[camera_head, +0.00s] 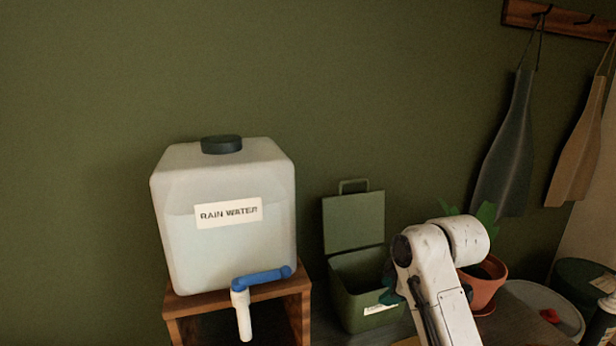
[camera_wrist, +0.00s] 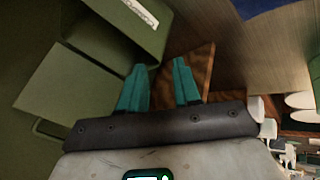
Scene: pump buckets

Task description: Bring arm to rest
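My white arm (camera_head: 435,265) is raised and bent at the lower right of the head view. My gripper (camera_wrist: 160,78) shows in the wrist view with its two teal fingers apart and nothing between them. In the head view a little of its teal shows beside the green box (camera_head: 354,312), mostly hidden behind my arm. The box is also in the wrist view (camera_wrist: 95,30), close to the fingers. I cannot tell whether they touch it.
The rain water tank (camera_head: 230,240), with a blue-handled tap (camera_head: 262,277), sits on a wooden stand (camera_head: 297,315). The green lid (camera_head: 353,221) stands open. A plant pot (camera_head: 485,285), a pale round container (camera_head: 560,300) and hanging aprons (camera_head: 508,140) are at the right.

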